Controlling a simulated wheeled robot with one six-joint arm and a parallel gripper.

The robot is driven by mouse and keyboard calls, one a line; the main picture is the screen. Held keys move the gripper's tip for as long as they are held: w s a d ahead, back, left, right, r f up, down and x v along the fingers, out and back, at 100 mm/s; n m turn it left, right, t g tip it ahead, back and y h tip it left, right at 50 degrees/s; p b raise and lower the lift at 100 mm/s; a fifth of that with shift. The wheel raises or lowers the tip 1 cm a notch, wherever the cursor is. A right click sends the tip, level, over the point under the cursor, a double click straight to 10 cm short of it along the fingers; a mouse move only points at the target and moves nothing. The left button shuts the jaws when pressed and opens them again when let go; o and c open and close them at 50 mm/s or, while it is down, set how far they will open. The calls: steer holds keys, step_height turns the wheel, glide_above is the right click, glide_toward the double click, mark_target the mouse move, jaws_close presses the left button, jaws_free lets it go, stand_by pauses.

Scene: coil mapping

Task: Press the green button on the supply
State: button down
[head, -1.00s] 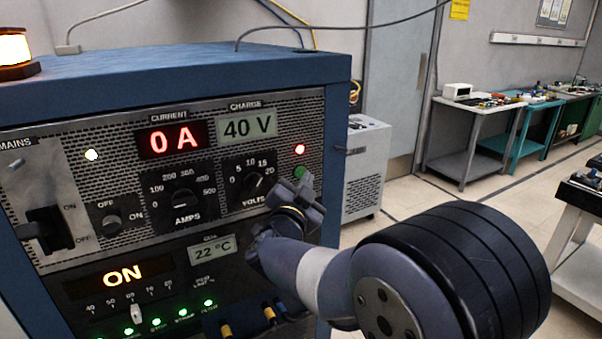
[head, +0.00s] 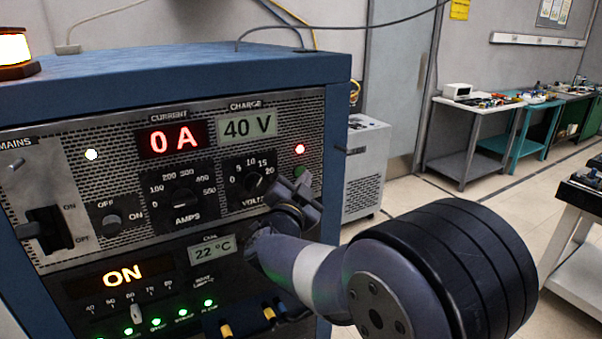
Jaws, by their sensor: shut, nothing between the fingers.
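The supply is a blue cabinet (head: 180,62) with a perforated front panel, filling the left half of the head view. Its displays read 0 A (head: 173,139) and 40 V (head: 249,126). The green button (head: 300,174) sits at the panel's right side, below a lit red lamp (head: 299,149). Its lower part is hidden by my gripper. My gripper (head: 303,186) is shut and empty. Its fingertips overlap the button's lower edge in the picture. I cannot tell whether they touch it.
The volts knob (head: 253,181) is left of my gripper. The amps knob (head: 182,198) and a mains switch (head: 46,230) are farther left. A grey ventilated unit (head: 366,165) stands right of the supply. Benches (head: 464,125) line the far wall, with open floor between.

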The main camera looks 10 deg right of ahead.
steer(key=shift+w+a, duration=0.1)
steer(key=shift+w, duration=0.3)
stand_by(0.6)
steer(key=shift+s, duration=0.1)
steer(key=shift+s+d, duration=0.25)
steer(key=shift+s, duration=0.45)
steer(key=s, duration=0.1)
steer(key=s+d, duration=0.1)
steer(key=s, duration=0.1)
steer(key=s+b, duration=0.1)
steer(key=shift+s+d, duration=0.3)
steer(key=shift+s, duration=0.05)
stand_by(0.7)
